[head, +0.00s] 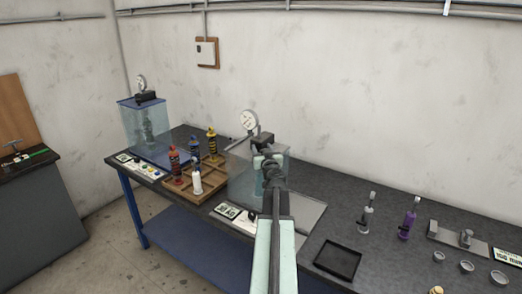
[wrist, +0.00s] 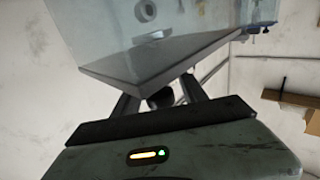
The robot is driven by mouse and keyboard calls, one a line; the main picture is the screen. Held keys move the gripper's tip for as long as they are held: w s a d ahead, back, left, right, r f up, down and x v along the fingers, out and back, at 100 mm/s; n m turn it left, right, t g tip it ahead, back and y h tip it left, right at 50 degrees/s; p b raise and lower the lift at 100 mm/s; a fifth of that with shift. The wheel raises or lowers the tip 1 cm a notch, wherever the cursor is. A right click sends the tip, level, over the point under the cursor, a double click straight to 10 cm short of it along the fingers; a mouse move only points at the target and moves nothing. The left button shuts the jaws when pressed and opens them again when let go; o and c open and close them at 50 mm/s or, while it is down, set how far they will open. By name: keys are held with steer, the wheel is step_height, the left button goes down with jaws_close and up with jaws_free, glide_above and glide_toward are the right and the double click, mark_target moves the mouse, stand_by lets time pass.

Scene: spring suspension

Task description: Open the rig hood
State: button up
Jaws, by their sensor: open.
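The nearer rig has a clear, box-shaped hood (head: 242,178) on a grey base, with a round dial gauge (head: 249,122) and a dark block above it. The hood looks closed. My gripper (head: 268,162) is in front of the hood's right part, and my arm hides some of it. In the wrist view my gripper (wrist: 160,90) has its two dark fingers spread, with nothing held between them. A grey plate (wrist: 150,62) of the rig lies just beyond the fingertips, with the clear wall behind it. I cannot tell whether the fingers touch it.
A second clear rig (head: 146,128) with blue edges stands at the far left of the bench. A wooden rack (head: 205,176) with several bottles is left of the nearer hood. A black tray (head: 338,261), a purple-bodied part (head: 409,219) and metal rings lie to the right.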

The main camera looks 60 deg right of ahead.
jaws_close()
stand_by(1.3)
